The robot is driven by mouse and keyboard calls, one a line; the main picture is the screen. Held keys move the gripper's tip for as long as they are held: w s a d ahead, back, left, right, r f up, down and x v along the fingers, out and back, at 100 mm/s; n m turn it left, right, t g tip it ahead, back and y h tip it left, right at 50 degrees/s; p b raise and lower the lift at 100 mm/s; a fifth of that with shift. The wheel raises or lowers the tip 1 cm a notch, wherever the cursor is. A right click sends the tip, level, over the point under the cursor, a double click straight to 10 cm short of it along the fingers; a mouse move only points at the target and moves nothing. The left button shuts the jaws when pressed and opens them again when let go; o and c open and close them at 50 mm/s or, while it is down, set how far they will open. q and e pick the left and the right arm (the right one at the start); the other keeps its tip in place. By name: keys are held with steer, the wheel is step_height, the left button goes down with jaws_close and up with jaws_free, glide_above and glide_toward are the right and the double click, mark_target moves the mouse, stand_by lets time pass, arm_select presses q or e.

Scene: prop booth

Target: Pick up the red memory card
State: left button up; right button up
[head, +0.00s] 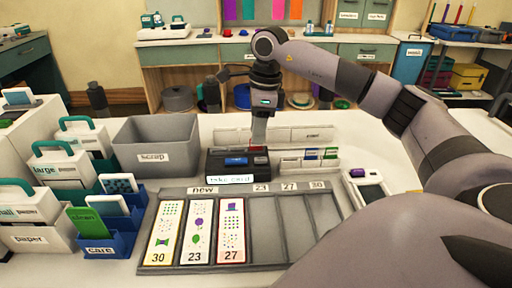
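A black card holder (220,170) with a label that seems to read "take card" stands at the middle of the table. A small red piece (261,160), which looks like the red memory card, shows at the holder's right part. A blue card (236,161) lies to its left. My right gripper (260,142) points down just above and behind the red piece. Its fingers are seen edge-on, so I cannot tell whether they are open or whether they touch the card. My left gripper is not in view.
A grey scrap bin (157,142) stands behind left. A grey tray (265,225) with several numbered cards fills the front. White-and-green boxes (62,170) and blue care holders (107,225) crowd the left. A small device (367,192) with a purple piece lies at right.

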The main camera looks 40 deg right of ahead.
step_height(320, 180, down, 2)
steer(key=shift+w+a+f, duration=0.1)
jaws_close()
step_height(320, 180, up, 20)
steer(key=p, duration=0.4)
stand_by(0.5)
